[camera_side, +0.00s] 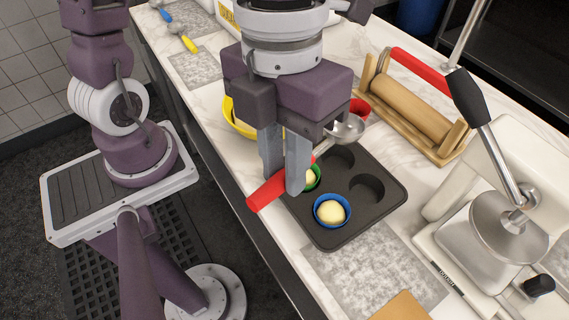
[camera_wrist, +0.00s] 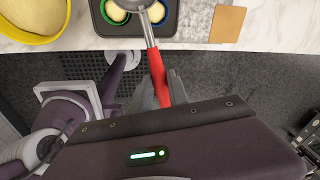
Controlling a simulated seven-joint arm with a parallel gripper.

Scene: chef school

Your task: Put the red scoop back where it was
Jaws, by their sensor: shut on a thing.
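The red scoop has a red handle (camera_side: 266,192) and a metal bowl (camera_side: 348,129). My gripper (camera_side: 283,185) is shut on the handle, one finger on each side. The bowl end points up and right, above the dark muffin tray (camera_side: 392,203). In the wrist view the red handle (camera_wrist: 155,68) runs up from between my fingers (camera_wrist: 162,92), and the metal bowl lies over the tray's edge at the top. The tray holds a blue cup (camera_side: 318,217) and a green cup (camera_side: 316,183), each with a pale dough ball.
A yellow bowl (camera_side: 229,113) of dough stands behind my gripper. Blue (camera_side: 164,14) and yellow (camera_side: 188,43) utensils lie by grey mats at the far end. A bare grey mat (camera_side: 365,265) lies in front. A wooden roller stand (camera_side: 410,112) and metal machine (camera_side: 495,232) are at right.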

